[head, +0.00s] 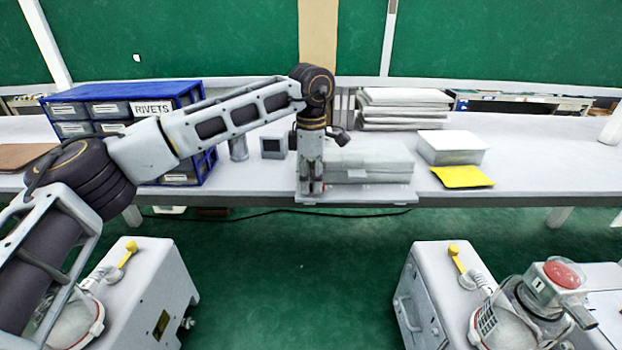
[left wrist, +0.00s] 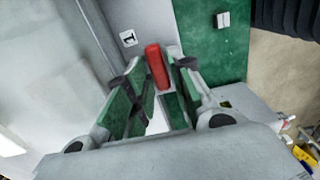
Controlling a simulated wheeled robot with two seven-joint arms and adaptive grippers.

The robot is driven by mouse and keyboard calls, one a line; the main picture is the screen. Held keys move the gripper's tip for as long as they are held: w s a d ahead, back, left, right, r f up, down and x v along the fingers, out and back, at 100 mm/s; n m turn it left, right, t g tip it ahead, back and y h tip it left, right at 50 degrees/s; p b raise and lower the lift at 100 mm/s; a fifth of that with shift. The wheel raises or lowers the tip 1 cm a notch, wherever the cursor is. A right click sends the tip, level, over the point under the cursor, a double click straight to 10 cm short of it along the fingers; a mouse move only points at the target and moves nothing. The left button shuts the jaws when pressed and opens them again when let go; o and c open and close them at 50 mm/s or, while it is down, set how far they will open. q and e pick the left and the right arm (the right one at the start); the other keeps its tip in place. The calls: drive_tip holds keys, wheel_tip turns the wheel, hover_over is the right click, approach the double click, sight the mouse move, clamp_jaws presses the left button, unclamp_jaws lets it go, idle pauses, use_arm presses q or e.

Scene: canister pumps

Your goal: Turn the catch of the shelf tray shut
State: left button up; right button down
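The shelf tray (head: 375,172) is a low grey box near the front edge of the white bench in the head view. My left gripper (head: 311,188) reaches down at its left end and hides part of it. In the left wrist view a red catch (left wrist: 156,66) stands between the fingertips of my left gripper (left wrist: 160,72), beside a grey surface with a label reading 1 (left wrist: 128,38). The fingers are apart. My right gripper is not in view.
A blue drawer rack marked RIVETS (head: 125,92) stands at the left of the bench. Stacked white sheets (head: 405,110), a white box (head: 452,147) and a yellow card (head: 462,177) lie right of the tray. Grey units with yellow levers stand at the lower left (head: 165,285) and lower right (head: 425,290).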

use_arm(q)
clamp_jaws()
